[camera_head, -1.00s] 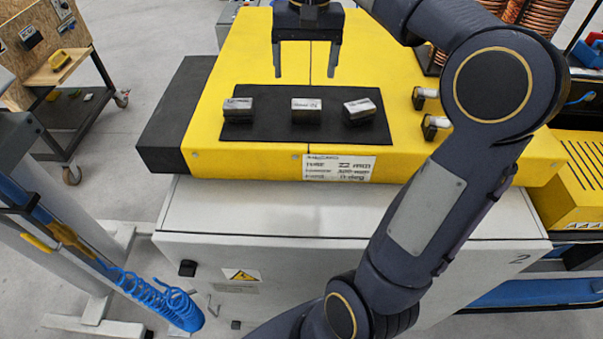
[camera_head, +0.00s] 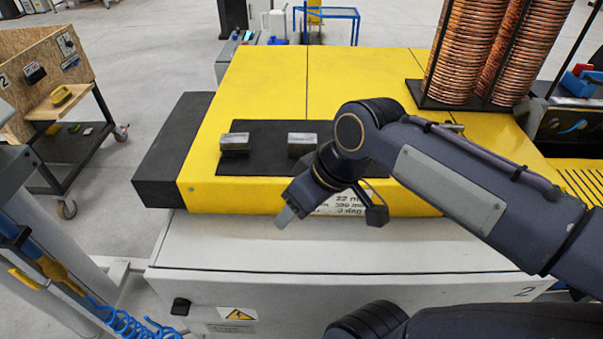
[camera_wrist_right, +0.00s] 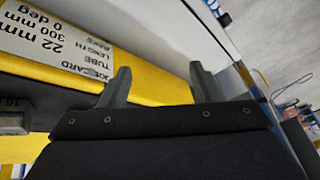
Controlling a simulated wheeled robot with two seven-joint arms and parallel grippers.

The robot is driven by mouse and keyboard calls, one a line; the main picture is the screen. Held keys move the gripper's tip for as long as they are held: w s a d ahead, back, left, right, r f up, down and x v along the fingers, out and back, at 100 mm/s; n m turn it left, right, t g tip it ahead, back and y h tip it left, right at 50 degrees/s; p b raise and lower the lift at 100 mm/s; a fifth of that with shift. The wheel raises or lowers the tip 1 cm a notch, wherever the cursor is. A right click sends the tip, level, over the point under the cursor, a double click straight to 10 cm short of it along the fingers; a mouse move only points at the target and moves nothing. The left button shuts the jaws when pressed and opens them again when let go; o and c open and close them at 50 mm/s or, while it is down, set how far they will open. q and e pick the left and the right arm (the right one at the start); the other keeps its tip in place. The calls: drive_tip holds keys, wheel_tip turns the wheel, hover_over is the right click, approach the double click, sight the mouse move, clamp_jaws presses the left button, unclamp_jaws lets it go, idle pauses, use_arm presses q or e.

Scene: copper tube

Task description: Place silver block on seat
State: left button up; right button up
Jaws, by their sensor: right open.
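Two silver blocks lie on the black mat (camera_head: 262,133) on the yellow machine top in the head view: one at the left (camera_head: 235,144), one in the middle (camera_head: 301,145). My right arm hides the mat's right part, where a third block lay earlier. My right gripper (camera_head: 287,216) is low in front of the yellow top's front edge, tilted. In the right wrist view the right gripper (camera_wrist_right: 160,70) is open, nothing between its fingers. A grey block (camera_wrist_right: 12,122) shows at that view's left edge. I cannot tell which part is the seat. My left gripper is out of view.
A white label (camera_wrist_right: 60,40) on the yellow front is close to my right gripper. The grey cabinet (camera_head: 250,250) stands below. Copper tube coils (camera_head: 465,60) stand at the back right. A wooden cart (camera_head: 50,90) stands at the left.

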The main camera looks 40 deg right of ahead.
drive_tip(key=w+d+r+n+g+h+b, duration=0.1)
drive_tip(key=w+d+r+n+g+b, duration=0.1)
drive_tip(key=w+d+r+n, duration=0.5)
drive_tip(key=r+n+g+b, duration=0.1)
drive_tip(key=r+g, duration=0.1)
hover_over(303, 138)
drive_tip(key=s, duration=0.1)
drive_tip(key=shift+d+f+h, duration=0.1)
drive_tip(key=shift+f+h, duration=0.1)
drive_tip(key=shift+h, duration=0.1)
drive_tip(key=shift+w+d, duration=0.1)
drive_tip(key=shift+d, duration=0.2)
drive_tip(key=shift+f+b, duration=0.15)
drive_tip(key=shift+b, duration=0.2)
drive_tip(key=f, duration=0.7)
drive_tip(key=shift+w+a, duration=0.3)
drive_tip(key=shift+w, duration=0.05)
clamp_jaws()
